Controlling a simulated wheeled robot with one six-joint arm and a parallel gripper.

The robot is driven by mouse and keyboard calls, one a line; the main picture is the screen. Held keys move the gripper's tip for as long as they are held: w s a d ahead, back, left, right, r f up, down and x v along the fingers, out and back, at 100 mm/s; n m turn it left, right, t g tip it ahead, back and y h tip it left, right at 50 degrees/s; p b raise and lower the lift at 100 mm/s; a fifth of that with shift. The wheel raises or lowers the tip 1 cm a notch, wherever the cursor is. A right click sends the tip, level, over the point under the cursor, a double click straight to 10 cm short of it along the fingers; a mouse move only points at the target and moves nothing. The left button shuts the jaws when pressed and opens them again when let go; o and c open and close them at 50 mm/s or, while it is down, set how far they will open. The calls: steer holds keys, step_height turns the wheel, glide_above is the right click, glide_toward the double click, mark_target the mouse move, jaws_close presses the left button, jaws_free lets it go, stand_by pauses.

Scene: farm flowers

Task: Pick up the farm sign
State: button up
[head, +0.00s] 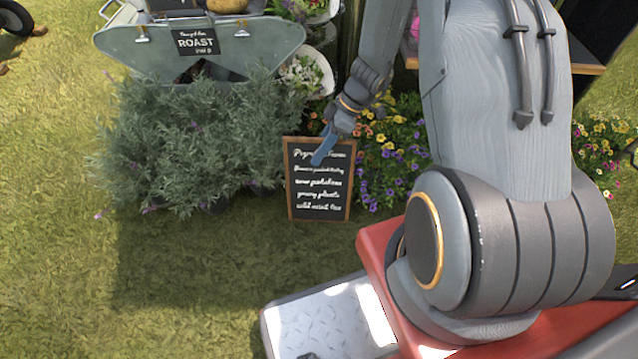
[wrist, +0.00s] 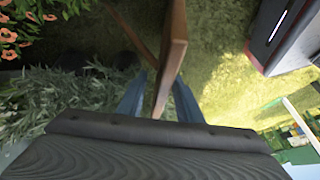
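The farm sign (head: 319,190) is a black chalkboard with white lettering in a brown wooden frame. It stands on the grass in front of flowers in the head view. My gripper (head: 323,150) is at its top edge, with a blue finger in front of the board. In the wrist view, the sign (wrist: 174,45) shows edge-on between the two blue fingers of my gripper (wrist: 160,90). The fingers are apart, with a visible gap at least on the left side. A thin brown strut leans off behind the board. The far finger is hidden in the head view.
Grey-green lavender bushes (head: 195,140) stand close left of the sign. Purple and yellow flowers (head: 395,150) are close on its right. A metal tub (head: 130,45) with a small ROAST sign (head: 197,41) is behind. Open grass (head: 190,285) lies in front.

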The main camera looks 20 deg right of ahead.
steer(key=shift+f, duration=0.1)
stand_by(0.3)
jaws_close()
stand_by(1.3)
